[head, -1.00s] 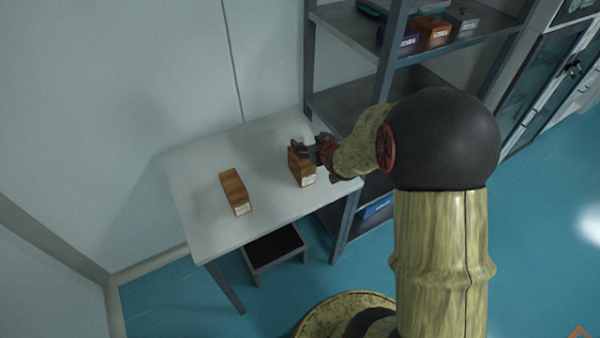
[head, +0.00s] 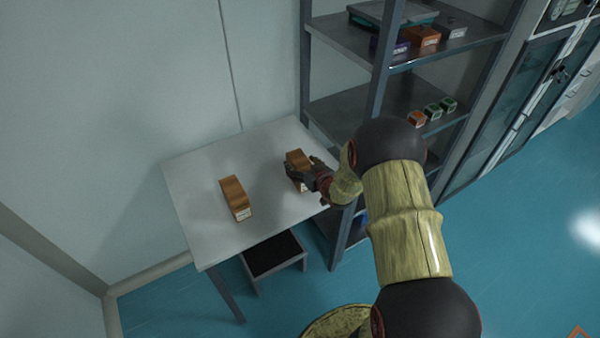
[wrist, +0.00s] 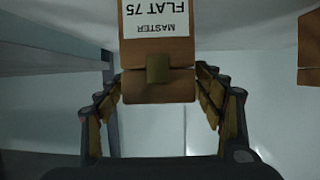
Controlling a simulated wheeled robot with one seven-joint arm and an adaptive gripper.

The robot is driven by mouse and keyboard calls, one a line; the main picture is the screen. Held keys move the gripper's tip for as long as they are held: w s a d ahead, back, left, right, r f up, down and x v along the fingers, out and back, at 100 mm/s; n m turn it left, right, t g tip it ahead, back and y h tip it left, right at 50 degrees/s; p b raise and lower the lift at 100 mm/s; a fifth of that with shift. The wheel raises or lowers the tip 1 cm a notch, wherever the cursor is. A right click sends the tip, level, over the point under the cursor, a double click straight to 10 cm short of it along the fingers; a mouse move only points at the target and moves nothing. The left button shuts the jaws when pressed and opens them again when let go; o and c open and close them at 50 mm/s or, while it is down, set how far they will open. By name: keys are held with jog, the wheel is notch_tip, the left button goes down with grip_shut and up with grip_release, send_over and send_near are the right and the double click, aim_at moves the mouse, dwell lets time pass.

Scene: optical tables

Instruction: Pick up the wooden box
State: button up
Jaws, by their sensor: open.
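Two wooden boxes with white labels stand on a pale table (head: 195,172). One wooden box (head: 296,158) is near the table's right side, and my gripper (head: 296,172) is at it, partly covering it. In the wrist view this box (wrist: 158,88) lies between the two open fingers of my gripper (wrist: 160,95), with a gap visible on each side. Its label reads "MASTER FLAT 75" upside down. The other wooden box (head: 235,196) stands apart to the left. Its edge also shows at the right of the wrist view (wrist: 309,50).
A grey shelf unit (head: 345,108) stands right behind the table, with small boxes (head: 423,36) and a tray on it. A low dark-topped stool (head: 272,255) is under the table's front edge. The table's left part is clear.

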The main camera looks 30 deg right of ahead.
jog(key=shift+w+f, duration=0.15)
jog(key=shift+w, duration=0.35)
jog(key=shift+c, duration=0.4)
jog(key=c, duration=1.5)
jog(key=shift+c, duration=0.6)
